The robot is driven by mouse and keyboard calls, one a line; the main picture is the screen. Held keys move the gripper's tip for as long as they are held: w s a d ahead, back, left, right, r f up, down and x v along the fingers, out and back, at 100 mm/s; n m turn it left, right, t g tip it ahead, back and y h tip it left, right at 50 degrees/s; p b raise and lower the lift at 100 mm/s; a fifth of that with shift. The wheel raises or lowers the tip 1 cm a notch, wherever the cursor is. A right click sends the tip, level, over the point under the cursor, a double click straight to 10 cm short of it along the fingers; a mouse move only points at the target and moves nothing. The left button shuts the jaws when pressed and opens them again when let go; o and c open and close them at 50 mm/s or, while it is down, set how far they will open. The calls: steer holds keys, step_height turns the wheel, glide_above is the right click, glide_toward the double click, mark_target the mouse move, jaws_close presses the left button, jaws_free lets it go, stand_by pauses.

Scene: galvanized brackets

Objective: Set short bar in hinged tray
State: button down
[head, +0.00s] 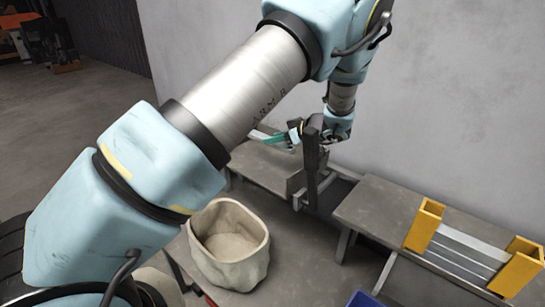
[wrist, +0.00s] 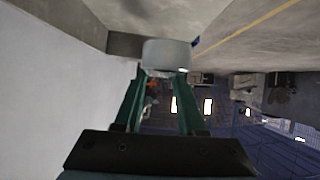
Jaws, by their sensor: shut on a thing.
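My gripper (head: 272,139) reaches out to the left above the grey bench, its green fingers level. In the wrist view, my gripper (wrist: 167,78) is shut on a pale grey piece (wrist: 167,54), which looks like the short bar seen end-on. The fingers hide part of it, so its length cannot be told. I cannot make out a hinged tray for certain. A rack with yellow ends (head: 422,226) and several silvery bars across it stands on the right bench, well apart from my gripper.
A beige soft-sided bin (head: 229,270) stands in front of the benches. A blue container (head: 364,300) shows at the bottom edge. The right bench top (head: 378,208) is bare left of the rack. A plain wall (head: 440,95) rises behind. My arm hides much of the left bench.

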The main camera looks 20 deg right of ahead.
step_height(320, 180, down, 7)
steer(key=shift+r+p, duration=0.2)
steer(key=shift+p, duration=0.95)
steer(key=shift+f+b, duration=0.7)
steer(key=shift+b, duration=0.5)
steer(key=c, duration=0.5)
jaws_free()
steer(key=shift+r, duration=0.1)
